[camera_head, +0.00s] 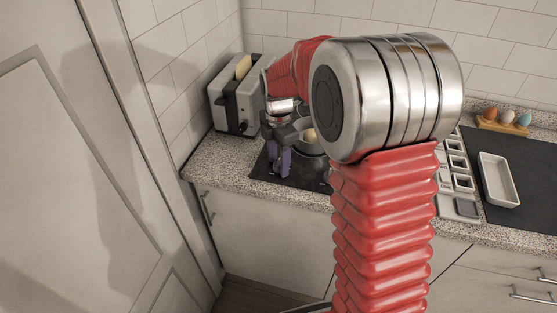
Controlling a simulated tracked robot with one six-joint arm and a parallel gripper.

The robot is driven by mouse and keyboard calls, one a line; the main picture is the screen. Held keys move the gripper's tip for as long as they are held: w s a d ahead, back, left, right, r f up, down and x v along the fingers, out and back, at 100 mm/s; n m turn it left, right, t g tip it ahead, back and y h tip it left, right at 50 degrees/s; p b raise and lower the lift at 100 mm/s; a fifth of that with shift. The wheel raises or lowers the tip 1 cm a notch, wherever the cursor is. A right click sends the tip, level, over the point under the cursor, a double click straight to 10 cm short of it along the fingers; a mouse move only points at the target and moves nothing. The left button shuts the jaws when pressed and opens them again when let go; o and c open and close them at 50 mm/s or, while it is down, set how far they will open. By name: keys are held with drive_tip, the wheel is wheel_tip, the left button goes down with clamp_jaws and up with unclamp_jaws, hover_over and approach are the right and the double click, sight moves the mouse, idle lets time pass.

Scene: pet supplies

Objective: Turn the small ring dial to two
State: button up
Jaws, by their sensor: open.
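My gripper (279,163), with dark and purple parts, is open over the front left of a black hob (308,181), in front of a grey pan (313,148). I see nothing between its fingers, but they are small and partly overlap in this view. I cannot make out the small ring dial. My own red and silver arm covers the middle of the counter and the right part of the hob, and the gripper covers part of its left side.
A toaster (228,109) with bread stands at the back left corner. Right of my arm are several square-framed items (456,163), a white tray (499,180) on a dark mat (541,185), and coloured eggs in a wooden holder (502,124). A pale door (70,180) is at left.

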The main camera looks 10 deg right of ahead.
drive_tip(key=c, duration=1)
drive_tip(key=shift+c, duration=0.2)
